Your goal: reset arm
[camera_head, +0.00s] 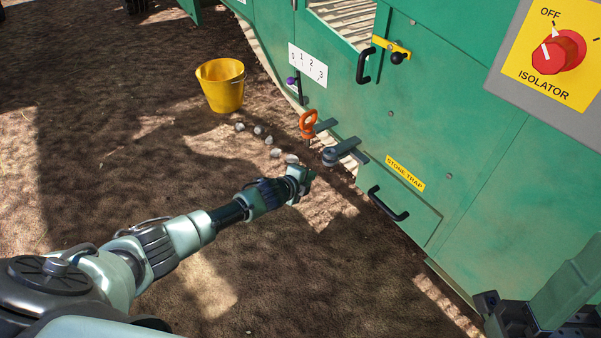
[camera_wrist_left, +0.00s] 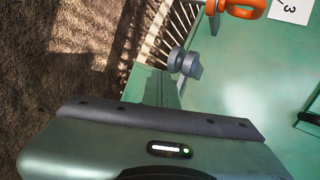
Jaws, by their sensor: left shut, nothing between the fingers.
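My left arm reaches in from the lower left in the head view. Its gripper (camera_head: 304,178) is shut and empty, above the ground just in front of the green machine (camera_head: 465,140). The left wrist view shows the gripper's housing across the bottom, with the grey lever's round end (camera_wrist_left: 186,63) and the orange handle (camera_wrist_left: 245,9) beyond. A dark and pale green part at the lower right of the head view may be my right gripper; its fingers are unclear.
A yellow bucket (camera_head: 221,88) stands on the soil, with several pale stones (camera_head: 268,140) nearby. A stone trap door with a black handle (camera_head: 388,205) and a red isolator knob (camera_head: 560,52) are on the machine side. Open soil lies left.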

